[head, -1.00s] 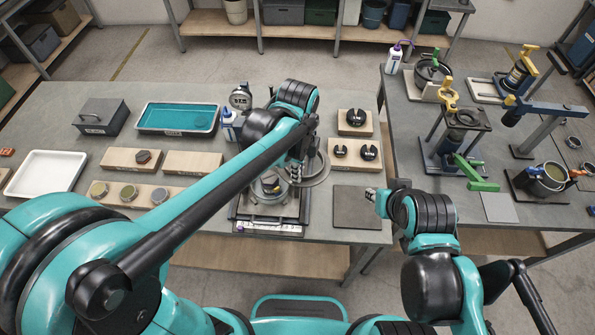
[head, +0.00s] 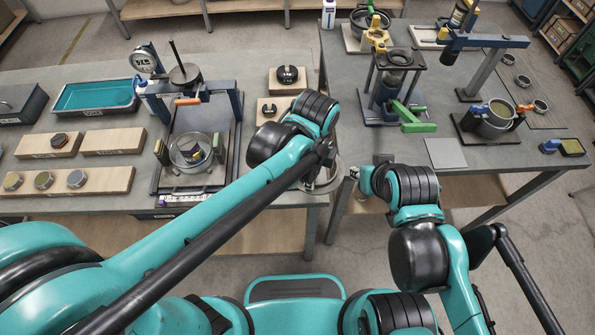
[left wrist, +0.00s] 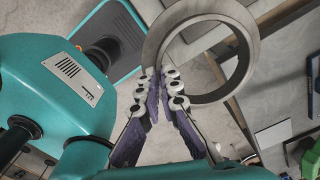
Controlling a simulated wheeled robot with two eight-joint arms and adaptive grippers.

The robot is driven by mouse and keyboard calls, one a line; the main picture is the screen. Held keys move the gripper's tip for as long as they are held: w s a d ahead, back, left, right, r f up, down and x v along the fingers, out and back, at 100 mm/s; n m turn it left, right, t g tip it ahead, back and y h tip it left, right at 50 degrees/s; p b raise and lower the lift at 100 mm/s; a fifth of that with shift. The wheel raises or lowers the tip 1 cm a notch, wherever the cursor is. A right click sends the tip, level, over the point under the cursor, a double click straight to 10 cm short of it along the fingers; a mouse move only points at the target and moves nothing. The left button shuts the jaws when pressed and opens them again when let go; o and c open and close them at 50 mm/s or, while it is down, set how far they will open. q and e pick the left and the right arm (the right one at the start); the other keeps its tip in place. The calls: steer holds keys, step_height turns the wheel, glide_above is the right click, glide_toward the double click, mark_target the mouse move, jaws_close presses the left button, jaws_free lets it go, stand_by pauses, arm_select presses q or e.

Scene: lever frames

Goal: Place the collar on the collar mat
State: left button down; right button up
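The collar, a flat grey metal ring (left wrist: 248,50), fills the upper middle of the left wrist view. My left gripper (left wrist: 163,80) is shut on its near rim. In the head view the collar (head: 335,181) shows partly behind my left forearm, over the front right corner of the left table. A dark square mat that showed at that corner earlier is now mostly hidden by my arm and the collar; I cannot tell the height between them. My right gripper (head: 354,173) is just right of the collar, too small to tell open from shut.
A press-like stand with a glass bowl (head: 190,150) is left of my arm. The right table holds a green-levered stand (head: 398,95), a light grey plate (head: 446,152) and a pot (head: 494,119). A gap separates the tables.

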arm_select(q)
steer(key=w+a+f+b, duration=0.1)
steer(key=w+a+f, duration=0.1)
steer(key=w+a+f+b, duration=0.1)
steer(key=w+a+f, duration=0.1)
steer(key=w, duration=0.1)
steer(key=w+a+f+b, duration=0.1)
steer(key=w+a+f, duration=0.1)
steer(key=w+a, duration=0.1)
steer(key=shift+w+a+f, duration=0.1)
steer(key=shift+f, duration=0.15)
steer(key=shift+f+b, duration=1.1)
steer(key=shift+f, duration=0.85)
steer(key=shift+f, duration=0.1)
steer(key=c, duration=1.7)
jaws_free()
